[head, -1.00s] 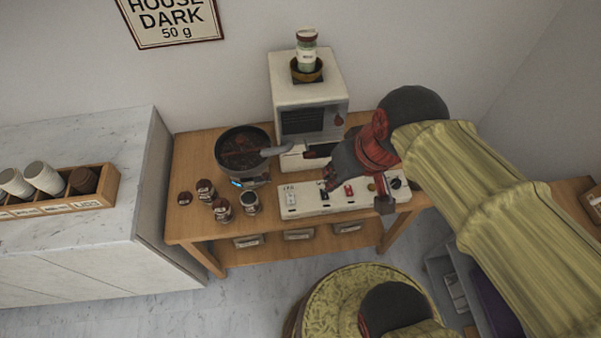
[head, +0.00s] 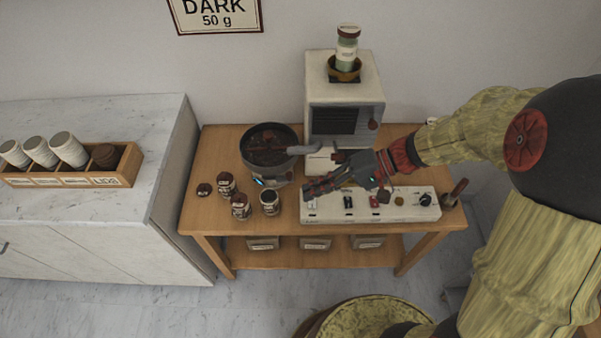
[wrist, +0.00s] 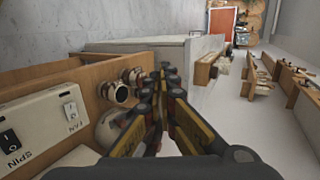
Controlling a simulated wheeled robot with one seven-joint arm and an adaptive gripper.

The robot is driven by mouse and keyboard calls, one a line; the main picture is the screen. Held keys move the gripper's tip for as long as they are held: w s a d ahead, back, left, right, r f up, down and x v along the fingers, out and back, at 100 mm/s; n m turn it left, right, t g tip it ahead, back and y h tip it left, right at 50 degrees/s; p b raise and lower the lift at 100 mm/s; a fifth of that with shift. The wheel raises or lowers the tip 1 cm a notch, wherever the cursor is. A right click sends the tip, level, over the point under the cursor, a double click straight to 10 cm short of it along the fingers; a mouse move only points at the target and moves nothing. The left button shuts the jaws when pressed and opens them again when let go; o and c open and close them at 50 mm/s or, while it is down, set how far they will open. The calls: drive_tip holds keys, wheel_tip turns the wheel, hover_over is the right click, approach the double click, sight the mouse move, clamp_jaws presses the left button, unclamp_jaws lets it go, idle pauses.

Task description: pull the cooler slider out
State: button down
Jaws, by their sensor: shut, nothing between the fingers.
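My gripper (head: 308,190) is shut and empty. It hangs over the left end of the white control panel (head: 325,219), its fingers pointing left. In the wrist view the closed fingertips (wrist: 168,76) have nothing between them. The panel carries a row of switches and a dark knob (head: 425,200); a FAN switch (wrist: 71,111) and a SPIN switch (wrist: 10,140) show in the wrist view. The dark round pan of beans (head: 270,145) stands just behind and left of my gripper. I cannot make out a part marked as the cooler slider; my gripper hides some of this area.
The white roaster (head: 345,90) stands behind the panel, with a jar (head: 347,45) on top. Several small jars (head: 240,206) stand left of the panel. A marble counter (head: 90,120) with a wooden cup box (head: 118,180) is farther left.

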drive_tip(key=w+d+f+m+t+y+b, duration=0.2)
drive_tip(key=w+f+m+t+y+b, duration=0.15)
drive_tip(key=w+f, duration=0.5)
drive_tip(key=m+t, duration=0.2)
drive_tip(key=t, duration=0.5)
approach(291, 178)
drive_tip(key=shift+g, duration=0.25)
drive_tip(key=w+d, duration=0.1)
drive_tip(key=w, duration=0.1)
drive_tip(key=w+d, duration=0.1)
drive_tip(key=d, duration=0.1)
drive_tip(key=shift+w+d+f, duration=0.1)
drive_tip(key=shift+w+f, duration=0.1)
drive_tip(key=shift+w, duration=0.2)
drive_tip(key=b+x, duration=0.3)
drive_tip(key=x, duration=0.7)
drive_tip(key=shift+r, duration=0.15)
drive_tip(key=shift+s, duration=0.1)
drive_tip(key=s, duration=0.5)
